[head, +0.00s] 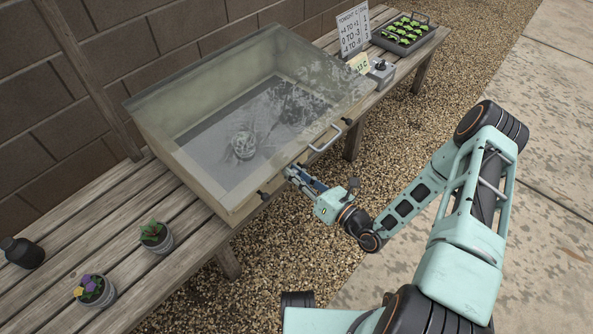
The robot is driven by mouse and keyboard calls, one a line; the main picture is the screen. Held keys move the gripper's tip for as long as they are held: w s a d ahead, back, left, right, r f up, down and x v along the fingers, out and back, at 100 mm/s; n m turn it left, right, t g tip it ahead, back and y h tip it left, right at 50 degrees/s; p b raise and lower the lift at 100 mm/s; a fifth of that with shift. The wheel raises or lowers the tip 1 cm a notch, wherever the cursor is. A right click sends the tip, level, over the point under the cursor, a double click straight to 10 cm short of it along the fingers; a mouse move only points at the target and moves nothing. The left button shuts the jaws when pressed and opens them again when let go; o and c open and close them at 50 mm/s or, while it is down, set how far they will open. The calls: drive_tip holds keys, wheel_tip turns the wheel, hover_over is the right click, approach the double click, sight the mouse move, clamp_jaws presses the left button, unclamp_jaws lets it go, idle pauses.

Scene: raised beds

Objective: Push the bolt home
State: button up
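A wooden cold frame (190,178) with a closed, slanted glass lid (255,75) stands on the bench. Its front rim carries a pale bar handle (325,138). Small dark fittings show on the front edge, one near the left corner (262,194) and one right of the handle (348,122). They look like bolts or catches; I cannot tell how far either is slid. My gripper (290,172) is at the front edge, between the left fitting and the handle. Its fingertips are small and close to the wood; I cannot tell whether they touch it or hold anything.
A potted plant (242,146) shows inside the frame through the glass. Two small pots (157,238) (96,291) and a dark bottle (22,252) stand on the left bench. A sign (353,31), a small grey device (382,72) and a seedling tray (404,38) are at the back right. Gravel is in front.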

drive_tip(key=shift+o, duration=0.7)
drive_tip(key=shift+s+a, duration=0.15)
drive_tip(key=shift+s, duration=0.05)
drive_tip(key=v, duration=0.7)
drive_tip(key=shift+s+d, duration=0.2)
